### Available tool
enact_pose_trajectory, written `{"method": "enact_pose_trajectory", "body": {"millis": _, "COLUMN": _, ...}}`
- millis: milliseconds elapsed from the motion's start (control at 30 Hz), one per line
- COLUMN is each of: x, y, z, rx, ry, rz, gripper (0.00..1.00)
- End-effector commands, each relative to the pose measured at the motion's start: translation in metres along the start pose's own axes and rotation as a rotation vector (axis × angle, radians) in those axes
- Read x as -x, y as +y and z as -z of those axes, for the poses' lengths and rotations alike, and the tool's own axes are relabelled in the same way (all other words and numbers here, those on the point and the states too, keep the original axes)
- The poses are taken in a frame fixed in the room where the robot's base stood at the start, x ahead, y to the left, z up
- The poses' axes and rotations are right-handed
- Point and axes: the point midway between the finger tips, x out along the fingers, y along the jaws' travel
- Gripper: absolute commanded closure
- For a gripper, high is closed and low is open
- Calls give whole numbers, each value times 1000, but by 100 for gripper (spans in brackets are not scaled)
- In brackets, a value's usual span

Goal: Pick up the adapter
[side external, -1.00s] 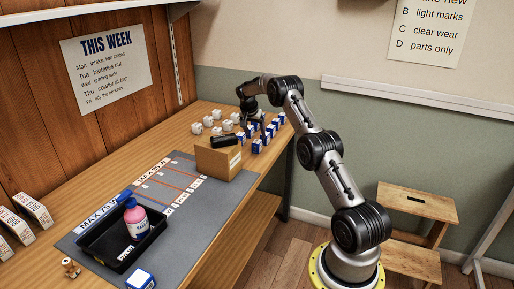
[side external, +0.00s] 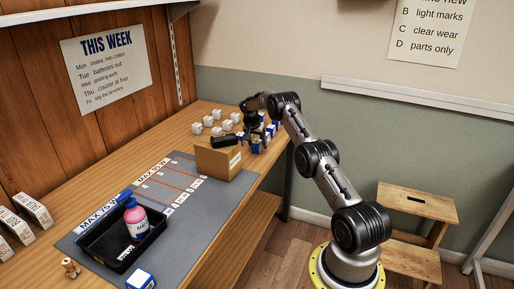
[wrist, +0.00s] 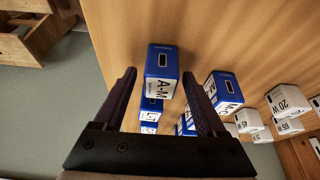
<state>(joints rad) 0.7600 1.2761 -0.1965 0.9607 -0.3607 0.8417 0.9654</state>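Several blue-and-white adapters stand at the far end of the bench. In the wrist view, a blue adapter with a white face marked A-M (wrist: 161,62) lies between the fingertips of my gripper (wrist: 159,78), with visible space on both sides. The gripper is open and holds nothing. Another blue adapter (wrist: 223,88) is just right of the right finger, and more show below between the fingers. In the side view my gripper (side external: 257,136) is low among the blue adapters and hides some of them.
White adapters (side external: 214,123) marked with wattages stand left of the blue ones. A black tray (side external: 100,251) with a pink bottle (side external: 136,220) sits on the grey mat (side external: 200,212).

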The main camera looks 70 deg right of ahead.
Motion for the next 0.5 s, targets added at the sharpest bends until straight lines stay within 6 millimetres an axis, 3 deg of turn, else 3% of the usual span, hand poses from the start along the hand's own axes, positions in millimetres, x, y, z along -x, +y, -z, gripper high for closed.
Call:
{"method": "enact_pose_trajectory", "body": {"millis": 33, "x": 0, "y": 0, "z": 0, "rx": 0, "ry": 0, "rz": 0, "gripper": 38}}
{"method": "enact_pose_trajectory", "body": {"millis": 367, "x": 0, "y": 0, "z": 0, "rx": 0, "ry": 0, "rz": 0, "gripper": 97}}
{"method": "enact_pose_trajectory", "body": {"millis": 500, "x": 0, "y": 0, "z": 0, "rx": 0, "ry": 0, "rz": 0, "gripper": 100}}
